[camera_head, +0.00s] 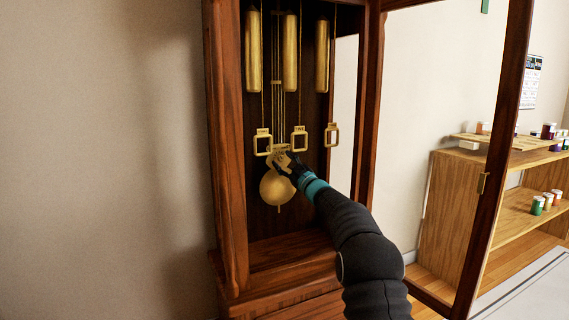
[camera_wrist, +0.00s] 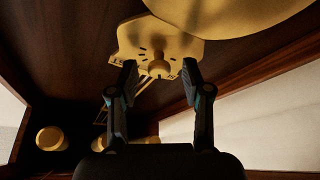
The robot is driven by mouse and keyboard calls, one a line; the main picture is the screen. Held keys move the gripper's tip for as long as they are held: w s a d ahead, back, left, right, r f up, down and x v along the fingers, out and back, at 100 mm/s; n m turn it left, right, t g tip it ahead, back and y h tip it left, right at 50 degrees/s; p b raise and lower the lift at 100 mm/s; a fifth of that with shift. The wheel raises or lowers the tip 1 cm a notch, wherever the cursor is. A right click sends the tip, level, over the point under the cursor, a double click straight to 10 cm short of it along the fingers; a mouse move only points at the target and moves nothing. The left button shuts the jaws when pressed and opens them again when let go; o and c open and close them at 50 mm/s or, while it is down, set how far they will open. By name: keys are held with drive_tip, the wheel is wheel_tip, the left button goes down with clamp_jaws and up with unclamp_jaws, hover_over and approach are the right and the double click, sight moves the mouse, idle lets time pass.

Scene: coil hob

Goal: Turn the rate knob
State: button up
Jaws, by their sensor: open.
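The pendulum's round brass bob (camera_head: 275,188) hangs low inside the tall wooden clock case; it also shows at the top of the wrist view (camera_wrist: 240,14). A brass plate (camera_wrist: 190,47) adjoins it, with dark marks around a small round knob (camera_wrist: 158,68), which looks like the rate knob. My gripper (camera_head: 285,161) is in front of the pendulum just above the bob and hides the knob in the head view. In the wrist view my gripper (camera_wrist: 160,72) is open, one finger on each side of the knob. I cannot tell whether either finger touches it.
Several brass weights (camera_head: 291,52) and square brass frames (camera_head: 299,140) hang around the pendulum. The case's left post (camera_head: 228,150) and the open glazed door's frame (camera_head: 497,160) flank my arm. A wooden shelf (camera_head: 450,205) with small jars stands at the right.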

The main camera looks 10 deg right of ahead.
drive_tip(key=v, duration=1.2)
drive_tip(key=shift+f, duration=0.1)
